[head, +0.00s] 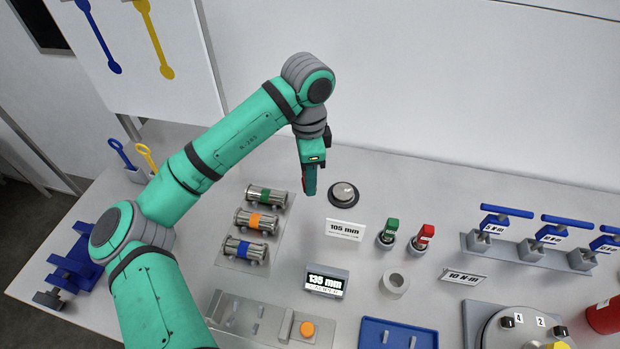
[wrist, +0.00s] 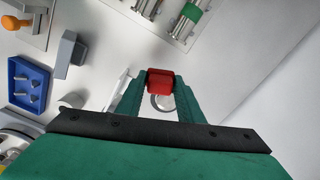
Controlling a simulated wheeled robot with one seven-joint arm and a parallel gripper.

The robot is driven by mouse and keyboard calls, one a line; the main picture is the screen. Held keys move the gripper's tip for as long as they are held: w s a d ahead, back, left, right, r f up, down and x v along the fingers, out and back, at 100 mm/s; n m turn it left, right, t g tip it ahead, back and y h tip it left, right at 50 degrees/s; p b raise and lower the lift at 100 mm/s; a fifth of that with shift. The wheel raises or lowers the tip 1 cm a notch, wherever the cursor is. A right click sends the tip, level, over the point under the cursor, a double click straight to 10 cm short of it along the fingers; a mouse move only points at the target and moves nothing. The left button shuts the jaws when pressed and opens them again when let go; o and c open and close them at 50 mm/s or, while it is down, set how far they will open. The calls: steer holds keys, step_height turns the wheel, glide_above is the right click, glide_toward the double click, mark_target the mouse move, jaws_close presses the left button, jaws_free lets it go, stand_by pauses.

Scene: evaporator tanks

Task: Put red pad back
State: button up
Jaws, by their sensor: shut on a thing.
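The red pad (wrist: 160,80) is a small red block between my gripper's two green fingers in the wrist view. My gripper (head: 310,188) is shut on it and holds it above the table, pointing down. In the head view the red pad shows only as a thin red part at the fingertips. A round silver disc on a dark base (head: 344,194) stands on the table just right of my gripper. In the wrist view the silver disc (wrist: 163,103) shows partly behind the pad, between the fingers.
Silver cylinders with green, orange and blue bands (head: 256,221) lie left of my gripper. A 105 mm sign (head: 344,230), a 135 mm display (head: 326,281), a green-topped piece (head: 389,233) and a red-topped piece (head: 422,239) stand nearer. Blue-handled tools (head: 545,236) stand at right.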

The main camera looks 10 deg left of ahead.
steer(key=w+f, duration=0.1)
steer(key=w, duration=0.1)
steer(key=w+a+f, duration=0.1)
steer(key=w+f, duration=0.3)
steer(key=shift+w+a+f, duration=0.2)
steer(key=shift+w+f, duration=0.05)
steer(key=shift+w, duration=0.05)
steer(key=shift+w+a+f, duration=0.1)
steer(key=shift+w+f, duration=0.5)
steer(key=shift+f, duration=0.15)
steer(key=shift+w+f, duration=0.1)
steer(key=shift+f, duration=1.55)
steer(key=shift+f, duration=0.15)
steer(key=o, duration=1)
steer(key=shift+o, duration=0.5)
step_height(320, 180, up, 12)
steer(key=shift+r, duration=0.2)
